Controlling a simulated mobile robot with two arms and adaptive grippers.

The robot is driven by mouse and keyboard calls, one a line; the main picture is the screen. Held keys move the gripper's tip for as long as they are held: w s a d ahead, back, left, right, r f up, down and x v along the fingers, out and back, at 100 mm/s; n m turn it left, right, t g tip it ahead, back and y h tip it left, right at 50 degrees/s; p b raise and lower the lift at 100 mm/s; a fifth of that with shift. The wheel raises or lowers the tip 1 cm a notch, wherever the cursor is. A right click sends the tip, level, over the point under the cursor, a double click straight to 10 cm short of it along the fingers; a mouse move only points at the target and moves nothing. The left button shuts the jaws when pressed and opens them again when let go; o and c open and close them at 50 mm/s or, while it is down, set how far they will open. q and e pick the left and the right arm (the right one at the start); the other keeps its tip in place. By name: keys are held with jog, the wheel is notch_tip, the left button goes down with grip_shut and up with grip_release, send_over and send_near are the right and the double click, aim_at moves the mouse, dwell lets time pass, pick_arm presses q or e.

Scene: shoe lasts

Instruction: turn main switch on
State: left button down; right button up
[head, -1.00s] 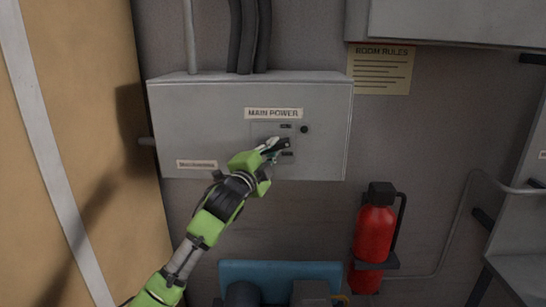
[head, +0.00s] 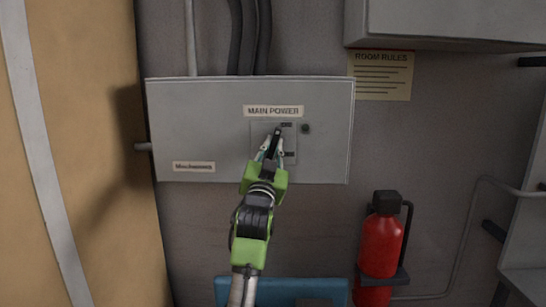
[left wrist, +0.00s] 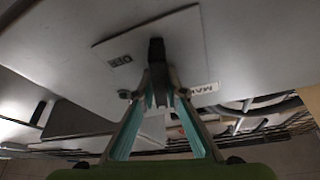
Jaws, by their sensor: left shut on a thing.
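The main switch is a black lever (head: 277,133) on a grey plate (head: 258,130) under the "MAIN POWER" sign (head: 273,111). The lever points up near the upper small label (head: 287,125). My left gripper (head: 271,149) reaches it from below and is shut on it. In the left wrist view the dark lever (left wrist: 157,47) stands between the fingertips (left wrist: 158,88), its grip partly hidden by them. A small label reading "OFF" (left wrist: 120,60) lies left of it there. The upper label is too small to read. My right gripper is not in view.
A red fire extinguisher (head: 380,245) hangs lower right. A blue thing (head: 285,287) is below. A tan panel (head: 90,150) stands at left.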

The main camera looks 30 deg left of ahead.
pick_arm(q)
jog(key=shift+f+n+g+y+b, duration=0.2)
jog(key=shift+n+y+b, duration=0.4)
jog(key=shift+n, duration=0.6)
jog(key=shift+f+n+g+y+b, duration=0.1)
jog(key=shift+n+g+y+b, duration=0.25)
jog(key=shift+n+y, duration=0.6)
jog(key=shift+r+n, duration=0.1)
jog(key=shift+n, duration=0.45)
jog(key=c, duration=2.1)
grip_release()
jog(key=shift+o, duration=0.3)
jog(key=shift+r, duration=0.1)
jog(key=v, duration=0.7)
jog(key=shift+s+d, duration=0.2)
jog(key=shift+s, duration=0.05)
